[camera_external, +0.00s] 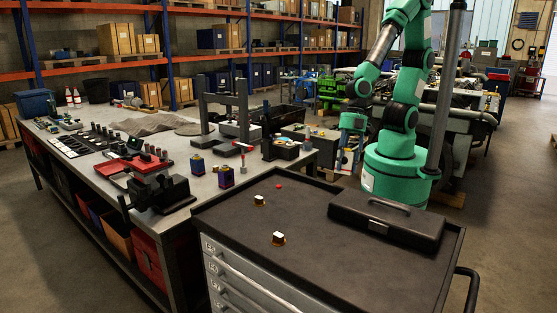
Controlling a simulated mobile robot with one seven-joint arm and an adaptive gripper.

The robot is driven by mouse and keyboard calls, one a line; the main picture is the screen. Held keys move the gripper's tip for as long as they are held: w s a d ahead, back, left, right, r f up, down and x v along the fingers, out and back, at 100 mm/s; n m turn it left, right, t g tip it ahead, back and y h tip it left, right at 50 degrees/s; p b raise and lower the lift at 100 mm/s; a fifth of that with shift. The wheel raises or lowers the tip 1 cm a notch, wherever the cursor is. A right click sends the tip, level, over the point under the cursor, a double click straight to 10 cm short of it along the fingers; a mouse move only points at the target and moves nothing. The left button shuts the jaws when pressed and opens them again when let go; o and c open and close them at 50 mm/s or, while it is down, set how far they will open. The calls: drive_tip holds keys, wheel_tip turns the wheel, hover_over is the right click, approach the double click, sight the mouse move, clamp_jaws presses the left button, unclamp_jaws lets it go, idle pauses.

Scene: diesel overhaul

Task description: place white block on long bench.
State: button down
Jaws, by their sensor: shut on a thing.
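The long bench (183,156) has a grey top and runs from the left back toward the front middle. My gripper (346,166) hangs below my green arm, beyond the right end of the bench and behind the dark tool cart. Its fingers point down and are shut on a small pale thing, too small here to tell its shape.
The dark cart top (335,265) carries a black case (388,219) and a small red piece (279,187).

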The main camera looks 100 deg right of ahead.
drive_tip(key=shift+w, duration=0.1)
drive_tip(key=shift+w+a+r, duration=0.1)
drive_tip(key=shift+w+r, duration=0.1)
drive_tip(key=shift+w, duration=0.3)
drive_tip(key=w+d+r+m+h+p, duration=0.1)
drive_tip(key=w+d, duration=0.2)
drive_tip(key=w, duration=1.2)
drive_tip(key=w+d+r+h+p, duration=0.1)
drive_tip(key=w+d, duration=0.3)
drive_tip(key=w, duration=1.2)
drive_tip(key=w+d+f+g, duration=0.1)
drive_tip(key=w+d+f, duration=0.2)
drive_tip(key=w+d, duration=0.7)
drive_tip(key=w+d+f+m+g+h+p, duration=0.1)
drive_tip(key=w+d+f, duration=0.3)
drive_tip(key=w+d, duration=0.7)
drive_tip(key=d, duration=0.3)
drive_tip(key=shift+d+f+m+h, duration=0.3)
drive_tip(key=shift+d, duration=0.05)
drive_tip(key=shift+f, duration=3.1)
